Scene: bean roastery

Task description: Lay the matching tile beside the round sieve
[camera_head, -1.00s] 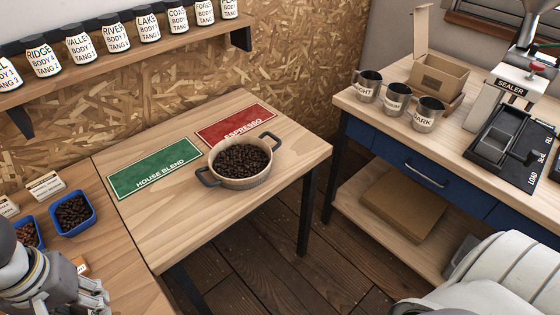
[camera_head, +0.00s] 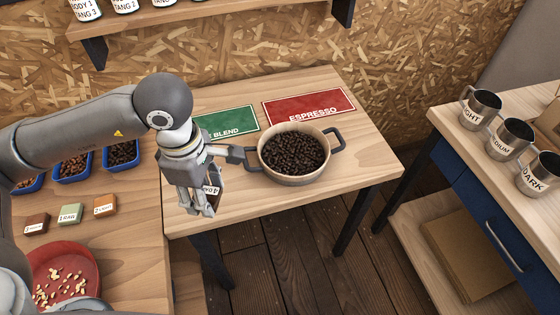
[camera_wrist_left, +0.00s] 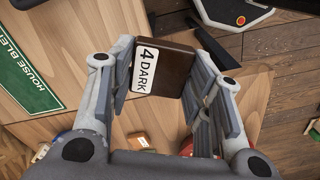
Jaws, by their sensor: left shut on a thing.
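The round sieve (camera_head: 291,180), a pale round pan with two dark handles, is full of dark roasted beans on the middle table. My left gripper (camera_head: 203,207) is shut on a dark brown tile (camera_head: 216,182), left of the sieve and close to its left handle. In the left wrist view the tile (camera_wrist_left: 176,68) sits between the fingers, with a white label reading "4 DARK". The tile is held above the table near its front edge. The fingers partly hide it in the head view. My right gripper is not in view.
A green HOUSE BLEND card (camera_head: 228,121) and a red ESPRESSO card (camera_head: 310,107) lie behind the sieve. Bare table lies before the sieve.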

